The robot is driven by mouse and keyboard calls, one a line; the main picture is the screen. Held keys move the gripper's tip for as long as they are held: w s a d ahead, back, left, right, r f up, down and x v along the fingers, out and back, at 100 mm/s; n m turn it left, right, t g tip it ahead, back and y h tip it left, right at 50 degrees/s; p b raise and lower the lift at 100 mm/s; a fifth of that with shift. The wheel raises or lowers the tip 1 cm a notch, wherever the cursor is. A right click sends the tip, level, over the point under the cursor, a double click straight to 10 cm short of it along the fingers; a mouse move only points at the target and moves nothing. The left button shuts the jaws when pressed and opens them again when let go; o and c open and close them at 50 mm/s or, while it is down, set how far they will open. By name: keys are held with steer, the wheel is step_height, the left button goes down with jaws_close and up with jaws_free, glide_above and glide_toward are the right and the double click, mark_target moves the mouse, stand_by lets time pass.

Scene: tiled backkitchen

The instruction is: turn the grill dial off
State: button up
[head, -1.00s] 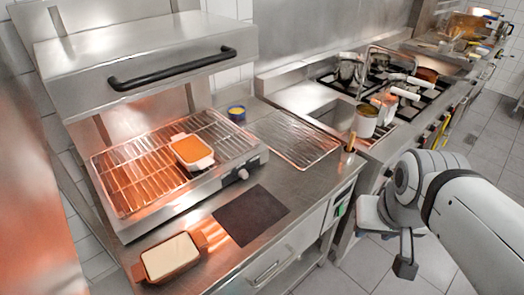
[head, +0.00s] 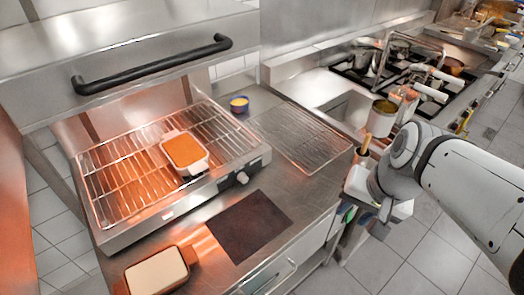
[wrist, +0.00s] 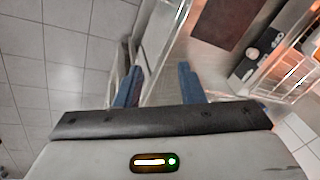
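The grill (head: 215,195) stands on the steel counter at the left in the head view, its bars glowing orange under a raised hood. Its pale round dial (head: 242,178) sits on a dark panel at the front right corner. The dial's setting is too small to read. In the wrist view the dial (wrist: 253,53) shows at the upper right. My gripper (wrist: 158,86) is open and empty, its two blue fingers apart over the counter's front edge. In the head view it is at the counter's right end, to the right of the dial and clear of it, its fingertips hard to make out.
An orange-filled dish (head: 186,153) sits on the grill bars. Another dish (head: 157,274) and a dark mat (head: 248,226) lie in front of the grill. Tiled floor is clear at the right.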

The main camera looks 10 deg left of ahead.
steer(key=w+a+f+m+g+y+b, duration=0.2)
steer(key=a+f+m+y, duration=0.25)
steer(key=a+f, duration=0.2)
steer(key=m+t+y+b, duration=0.4)
steer(key=m+y+b, duration=0.25)
steer(key=m, duration=1.65)
glide_toward(247, 180)
steer(key=shift+a+f+n+y+p, duration=0.25)
steer(key=shift+a+f+y+p, duration=0.15)
steer(key=shift+a, duration=0.05)
steer(key=x, duration=0.7)
steer(key=shift+w+a, duration=0.15)
steer(key=shift+a, duration=0.05)
steer(key=shift+c, duration=0.4)
steer(key=c, duration=0.6)
